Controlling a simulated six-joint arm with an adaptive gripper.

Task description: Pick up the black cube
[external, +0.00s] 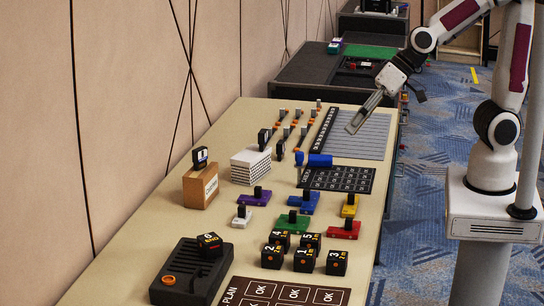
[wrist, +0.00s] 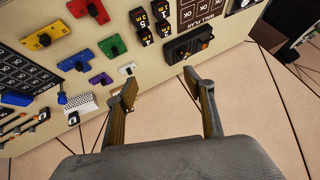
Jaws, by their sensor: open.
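Several black numbered cubes stand grouped at the near end of the table, among them cube 2 (external: 272,256), cube 1 (external: 303,260) and cube 3 (external: 336,262). Another black cube (external: 210,245) sits on a dark box (external: 180,277). In the wrist view the cube group (wrist: 147,35) is at the top middle, beyond my fingers. I cannot tell which cube the task means. My gripper (external: 353,127) is above the striped grey panel at the far end of the table, far from the cubes. In the wrist view my gripper (wrist: 160,80) has its fingers spread and empty.
Coloured blocks with black knobs, such as the green one (external: 293,221), lie mid-table. A cardboard box (external: 201,187) and a white stack (external: 251,165) stand at the left, each with a black item on top.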

